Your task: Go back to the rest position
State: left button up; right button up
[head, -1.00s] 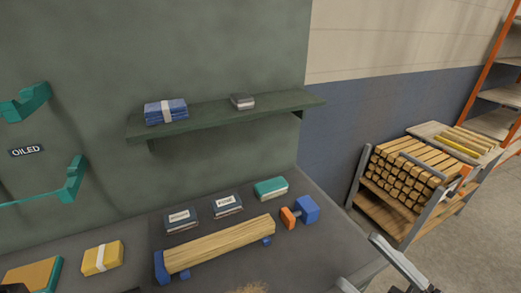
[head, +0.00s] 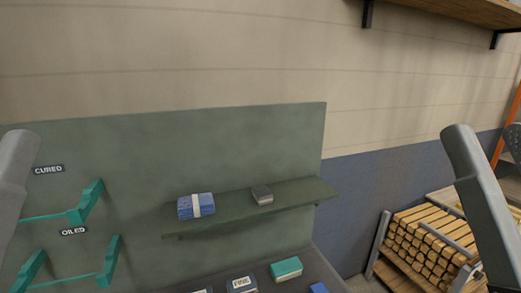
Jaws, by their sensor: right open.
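My left arm (head: 14,185) shows as a grey link at the left edge, and its gripper is outside the picture. My right arm (head: 474,195) stands as a grey link at the right, in front of the wood cart. My right gripper is open; its fingers cannot be made out clearly at the lower right. Neither arm touches the panel, the shelf or the goods in view.
A green panel (head: 130,150) carries a shelf (head: 235,211) with a blue cloth bundle (head: 197,206) and a small grey block (head: 262,194). Teal brackets (head: 85,205) hang at left. A teal-topped block (head: 286,269) lies on the bench. A wood cart (head: 385,245) stands at right.

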pick_arm(q)
notch_tip(320, 180, up, 29)
jog(key=p, duration=2.6)
pick_arm(e)
notch_tip(320, 180, up, 29)
pick_arm(q)
notch_tip(320, 180, down, 34)
jog(key=b, duration=3.4)
jog(key=shift+r, duration=0.15)
pick_arm(e)
notch_tip(320, 180, down, 34)
jog(key=shift+r, duration=0.15)
